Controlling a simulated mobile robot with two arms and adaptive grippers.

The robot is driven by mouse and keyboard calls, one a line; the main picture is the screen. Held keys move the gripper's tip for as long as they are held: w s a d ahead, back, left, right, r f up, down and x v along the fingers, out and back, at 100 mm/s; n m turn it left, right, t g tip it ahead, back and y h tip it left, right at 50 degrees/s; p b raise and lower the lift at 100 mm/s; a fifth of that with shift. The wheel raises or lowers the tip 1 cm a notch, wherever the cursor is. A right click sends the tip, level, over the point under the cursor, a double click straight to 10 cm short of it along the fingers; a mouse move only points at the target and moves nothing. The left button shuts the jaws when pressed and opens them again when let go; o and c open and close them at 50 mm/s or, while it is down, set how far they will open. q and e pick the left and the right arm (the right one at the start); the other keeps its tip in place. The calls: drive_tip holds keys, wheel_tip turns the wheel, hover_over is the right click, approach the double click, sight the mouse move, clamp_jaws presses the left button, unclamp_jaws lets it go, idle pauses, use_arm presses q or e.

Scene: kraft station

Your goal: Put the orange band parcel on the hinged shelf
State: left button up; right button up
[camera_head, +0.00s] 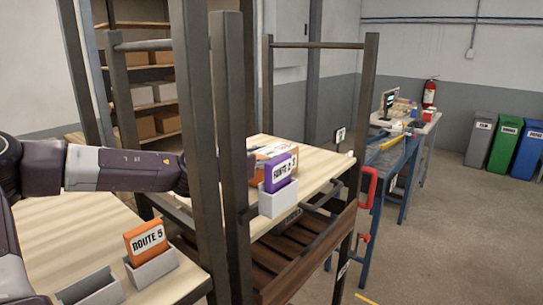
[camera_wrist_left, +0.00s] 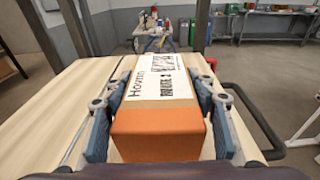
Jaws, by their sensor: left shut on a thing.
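The orange band parcel (camera_wrist_left: 158,133) is a box with an orange band and a white printed label; it fills the middle of the left wrist view. My left gripper (camera_wrist_left: 160,85) is shut on it, one blue finger pad on each side. In the head view my left arm reaches behind dark posts; the parcel (camera_head: 268,151) shows partly beyond them, over a pale wooden surface. That surface (camera_head: 318,165), apparently the hinged shelf, also lies under the parcel in the left wrist view (camera_wrist_left: 60,108). I cannot tell whether the parcel touches it. My right gripper is not in view.
A purple route card (camera_head: 279,173) stands in a grey holder at the shelf's near edge. An orange Route 5 card (camera_head: 146,242) stands on the nearer table. Dark upright posts (camera_head: 234,150) stand close to my arm. A red handle (camera_head: 368,187) is at the right.

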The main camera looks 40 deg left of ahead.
use_arm(q)
drive_tip(key=shift+a+f, duration=0.1)
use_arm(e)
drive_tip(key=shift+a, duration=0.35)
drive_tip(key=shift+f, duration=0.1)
use_arm(q)
drive_tip(key=o, duration=1.5)
drive_tip(key=shift+f, duration=0.1)
drive_tip(key=shift+c, duration=0.2)
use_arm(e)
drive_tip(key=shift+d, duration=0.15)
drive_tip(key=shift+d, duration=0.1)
